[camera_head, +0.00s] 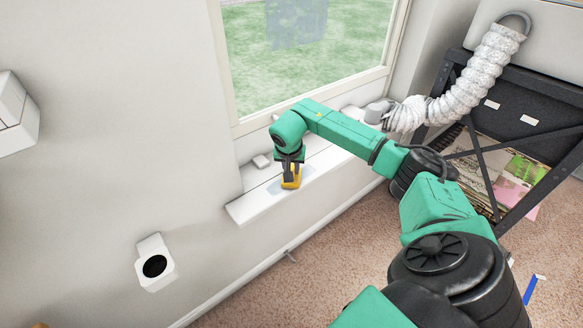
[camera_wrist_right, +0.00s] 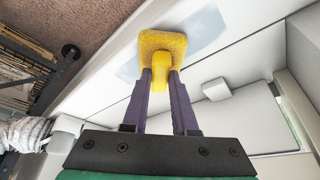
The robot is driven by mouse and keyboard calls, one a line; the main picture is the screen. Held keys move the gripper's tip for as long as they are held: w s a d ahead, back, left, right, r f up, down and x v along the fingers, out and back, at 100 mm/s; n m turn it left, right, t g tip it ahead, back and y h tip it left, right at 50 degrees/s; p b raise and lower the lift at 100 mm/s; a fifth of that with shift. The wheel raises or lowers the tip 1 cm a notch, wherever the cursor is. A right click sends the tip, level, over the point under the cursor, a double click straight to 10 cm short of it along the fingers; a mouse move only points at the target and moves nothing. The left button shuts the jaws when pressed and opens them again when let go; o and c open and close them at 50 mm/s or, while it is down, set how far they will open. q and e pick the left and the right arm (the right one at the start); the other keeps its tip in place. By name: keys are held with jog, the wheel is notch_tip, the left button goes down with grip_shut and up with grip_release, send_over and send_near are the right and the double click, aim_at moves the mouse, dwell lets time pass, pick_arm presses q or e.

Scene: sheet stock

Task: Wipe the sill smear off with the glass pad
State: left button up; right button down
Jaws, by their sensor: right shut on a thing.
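The glass pad (camera_head: 291,177) is yellow, with a flat square face and a stubby grip. My right gripper (camera_head: 290,166) is shut on its grip, over the white window sill (camera_head: 250,207). The pad (camera_wrist_right: 163,45) also shows in the right wrist view, where the fingers of the right gripper (camera_wrist_right: 165,80) close on it. The smear (camera_head: 279,187) is a pale blue patch on the sill, partly behind the pad. In the right wrist view the smear (camera_wrist_right: 205,35) spreads on both sides of the pad. Whether the pad touches the sill is hard to tell. My left gripper is not in view.
A ribbed white hose (camera_head: 470,85) and a dark shelf rack (camera_head: 530,110) stand to the right. A white wall fitting (camera_head: 154,262) is at lower left. Carpet (camera_head: 310,275) lies below the sill.

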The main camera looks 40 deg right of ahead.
jog(key=shift+a+r+p, duration=0.1)
jog(key=shift+a+p, duration=0.3)
jog(key=shift+a, duration=0.75)
jog(key=shift+w+a+p, duration=0.1)
jog(key=shift+a+p, duration=0.35)
jog(key=shift+a, duration=1.9)
jog(key=shift+d, duration=0.1)
jog(key=shift+s+d+b, duration=0.2)
jog(key=shift+d+b, duration=0.9)
jog(key=shift+d, duration=5.9)
jog(key=shift+a, duration=0.1)
